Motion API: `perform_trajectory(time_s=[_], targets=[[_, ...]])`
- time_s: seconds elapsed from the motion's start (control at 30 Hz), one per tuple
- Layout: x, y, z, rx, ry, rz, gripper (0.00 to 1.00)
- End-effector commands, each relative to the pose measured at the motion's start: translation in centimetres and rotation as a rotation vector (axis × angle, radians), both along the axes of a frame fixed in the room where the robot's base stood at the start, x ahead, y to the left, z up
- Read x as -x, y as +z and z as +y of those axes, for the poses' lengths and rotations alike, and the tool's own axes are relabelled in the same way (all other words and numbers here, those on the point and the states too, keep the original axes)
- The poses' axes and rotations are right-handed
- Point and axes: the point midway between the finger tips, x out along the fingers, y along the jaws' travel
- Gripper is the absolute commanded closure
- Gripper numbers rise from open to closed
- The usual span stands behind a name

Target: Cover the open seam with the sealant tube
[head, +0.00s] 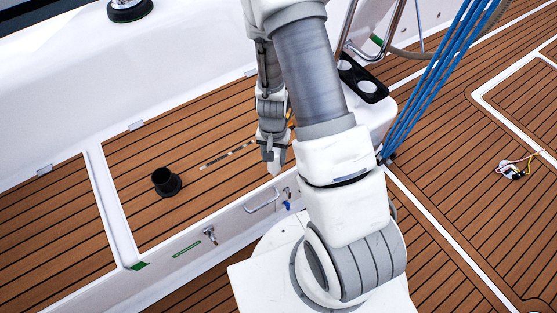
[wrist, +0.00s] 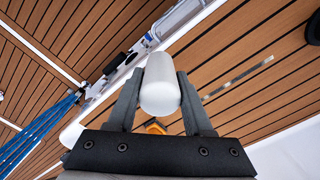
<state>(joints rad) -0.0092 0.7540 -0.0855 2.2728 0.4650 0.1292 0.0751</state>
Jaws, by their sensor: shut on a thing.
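A white sealant tube (wrist: 160,88) is held between the two grey fingers of my gripper (wrist: 158,92) in the wrist view. In the head view my gripper (head: 273,152) points down over the teak seat, with the pale end of the tube (head: 273,169) showing below its fingers. The open seam (head: 226,156) is a thin strip of dark and light patches in the teak, left of my gripper. It also shows in the wrist view (wrist: 240,77), right of the tube. The tube appears apart from the seam; its tip is hidden in the wrist view.
A black cup-like fitting (head: 165,183) stands on the seat left of the seam. An orange item (head: 291,124) lies partly hidden behind my gripper. A white edge with a metal handle (head: 262,203) borders the seat in front. Blue ropes (head: 430,75) run down at the right.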

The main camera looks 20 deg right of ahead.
Motion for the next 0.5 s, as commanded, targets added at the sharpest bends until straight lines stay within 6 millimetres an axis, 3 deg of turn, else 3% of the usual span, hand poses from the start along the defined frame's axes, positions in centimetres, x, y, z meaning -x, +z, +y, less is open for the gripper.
perform_trajectory(time_s=[0.5], targets=[[-6.2, -0.4, 1.2, 0.001, 0.003, -0.001, 0.93]])
